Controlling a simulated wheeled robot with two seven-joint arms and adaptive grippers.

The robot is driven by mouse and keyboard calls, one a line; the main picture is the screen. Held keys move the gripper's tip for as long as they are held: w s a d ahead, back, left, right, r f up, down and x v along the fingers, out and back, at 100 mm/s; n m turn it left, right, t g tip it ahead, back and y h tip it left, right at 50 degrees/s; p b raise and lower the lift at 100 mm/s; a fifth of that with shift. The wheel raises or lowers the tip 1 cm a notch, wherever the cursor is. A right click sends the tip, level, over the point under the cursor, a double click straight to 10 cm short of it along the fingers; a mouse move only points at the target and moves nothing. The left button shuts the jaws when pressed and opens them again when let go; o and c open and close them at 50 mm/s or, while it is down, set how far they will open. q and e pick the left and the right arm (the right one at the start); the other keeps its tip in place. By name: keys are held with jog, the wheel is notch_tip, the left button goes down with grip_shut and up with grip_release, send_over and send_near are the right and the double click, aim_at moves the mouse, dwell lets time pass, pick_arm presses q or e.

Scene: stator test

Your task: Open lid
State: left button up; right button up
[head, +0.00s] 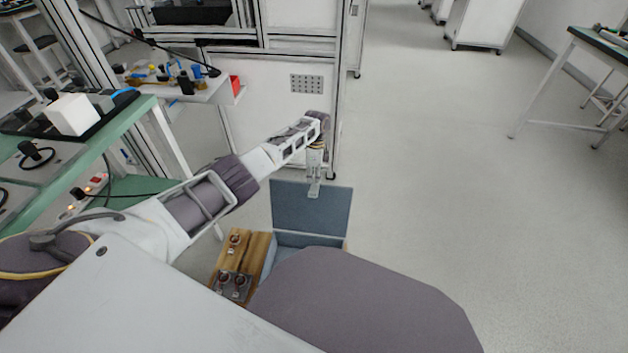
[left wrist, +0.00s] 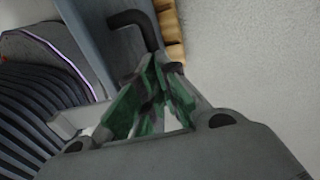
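The blue-grey lid (head: 312,208) stands about upright at the back of a blue-grey box (head: 305,240). The box is partly hidden behind my own body. My left gripper (head: 314,190) points down at the lid's top edge. In the left wrist view the green-padded fingers of my left gripper (left wrist: 165,66) come together at the tips. A dark bent handle (left wrist: 128,17) on the lid (left wrist: 98,38) runs down to these tips, and they appear closed on it. My right gripper is not in view.
A wooden block (head: 256,250) with several metal and red parts sits left of the box. A green-topped bench (head: 150,105) with a white box (head: 73,114) stands at the left. A white cabinet (head: 275,125) stands behind the lid. The floor to the right is clear.

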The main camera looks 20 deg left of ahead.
pick_arm(q)
jog(key=o, duration=0.3)
jog(key=s+f, duration=0.2)
jog(key=f, duration=0.1)
jog(key=shift+d+g, duration=0.3)
jog(key=shift+d, duration=0.1)
jog(key=shift+o, duration=0.8)
jog(key=o, duration=0.5)
jog(key=shift+w+f, duration=0.1)
jog(key=shift+o, duration=0.2)
jog(key=shift+a, duration=0.1)
jog(key=shift+v, duration=1)
jog(key=c, duration=0.6)
jog(key=v, duration=1.1)
jog(key=shift+a, duration=0.1)
jog(key=shift+c, duration=0.4)
